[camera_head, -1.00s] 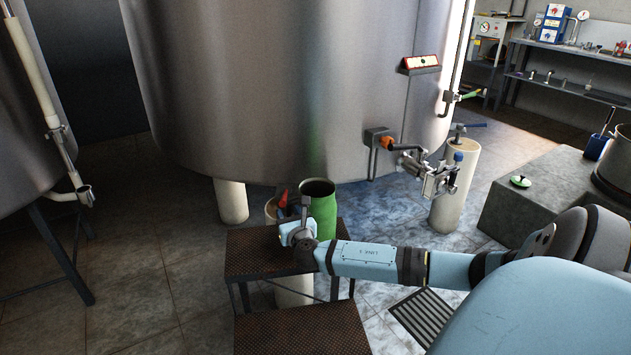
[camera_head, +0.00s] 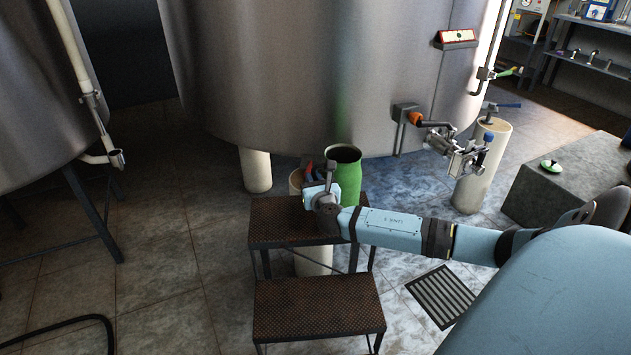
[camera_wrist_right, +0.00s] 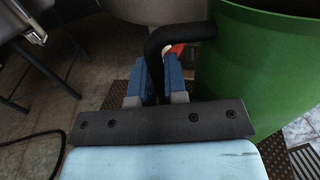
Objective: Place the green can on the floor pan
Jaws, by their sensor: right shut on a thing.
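The green can (camera_head: 347,172) is an upright, open-topped cylinder near the upper step of a dark step stand in the head view. Whether it touches the step is hidden. My right gripper (camera_head: 323,196) is beside the can, on its left front. In the right wrist view, the gripper's blue fingers (camera_wrist_right: 154,85) are shut on the can's bent black handle (camera_wrist_right: 182,36), and the can's green wall (camera_wrist_right: 255,70) fills the right side. I cannot clearly make out a floor pan. My left gripper is not in view.
The step stand has an upper step (camera_head: 280,222) and a lower step (camera_head: 318,308). A big steel tank (camera_head: 300,70) on pale legs rises behind the can, with a valve (camera_head: 462,155) at its right. A floor grate (camera_head: 440,296) lies right. Open tiled floor is left; a black hose (camera_head: 75,322) lies there.

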